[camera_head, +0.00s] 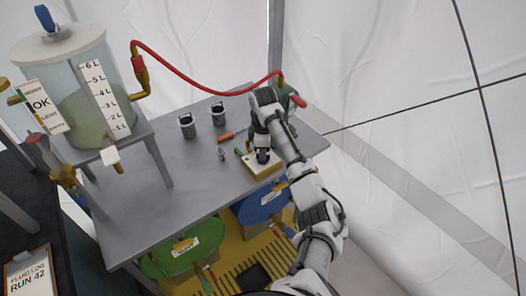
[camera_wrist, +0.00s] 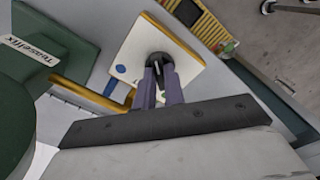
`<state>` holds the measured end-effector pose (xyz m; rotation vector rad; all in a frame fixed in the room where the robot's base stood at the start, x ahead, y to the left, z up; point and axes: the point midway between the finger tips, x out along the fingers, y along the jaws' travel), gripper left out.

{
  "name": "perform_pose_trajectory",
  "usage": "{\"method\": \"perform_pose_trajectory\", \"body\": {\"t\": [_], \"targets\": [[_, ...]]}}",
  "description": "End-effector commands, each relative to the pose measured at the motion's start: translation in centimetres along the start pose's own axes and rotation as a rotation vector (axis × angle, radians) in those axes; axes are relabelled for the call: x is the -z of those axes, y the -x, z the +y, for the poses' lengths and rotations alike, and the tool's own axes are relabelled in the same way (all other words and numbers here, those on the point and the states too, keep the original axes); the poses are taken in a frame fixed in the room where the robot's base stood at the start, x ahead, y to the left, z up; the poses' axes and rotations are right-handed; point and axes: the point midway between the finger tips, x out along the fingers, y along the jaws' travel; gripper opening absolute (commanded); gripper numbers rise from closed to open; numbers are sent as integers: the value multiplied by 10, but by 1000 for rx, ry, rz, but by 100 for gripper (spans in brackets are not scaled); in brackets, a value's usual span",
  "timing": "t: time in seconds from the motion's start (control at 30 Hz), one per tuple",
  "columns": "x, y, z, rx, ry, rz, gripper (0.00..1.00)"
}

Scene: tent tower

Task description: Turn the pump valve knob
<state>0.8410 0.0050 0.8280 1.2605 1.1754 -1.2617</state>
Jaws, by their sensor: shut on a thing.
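The pump valve knob (camera_wrist: 158,57) is a dark round knob on the white face of a yellow-edged box (camera_wrist: 128,50). My gripper (camera_wrist: 160,72) points at this face, and its two narrow fingers are closed on the knob. In the head view the box (camera_head: 267,172) sits near the front right of the grey table, with my gripper (camera_head: 263,156) reaching down onto it. The gripper largely hides the knob there. A blue dot shows on the box face in the wrist view. The knob's turn angle is hard to tell.
A clear tank (camera_head: 70,85) with green liquid stands at the left of the table (camera_head: 195,190). A red hose (camera_head: 205,88) runs from it to the back right. Two dark cups (camera_head: 187,126) and small tools lie nearby. Green and blue drums (camera_head: 168,258) stand below.

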Motion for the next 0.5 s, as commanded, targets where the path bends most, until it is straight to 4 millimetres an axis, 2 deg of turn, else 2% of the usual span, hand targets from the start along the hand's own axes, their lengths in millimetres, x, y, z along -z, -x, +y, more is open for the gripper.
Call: {"method": "perform_pose_trajectory", "body": {"t": [0.03,0.17,0.5], "targets": [[-1,1,0,-2,-1,-1,15],[-1,1,0,-1,0,-1,32],[0,3,0,-1,1,0,33]]}}
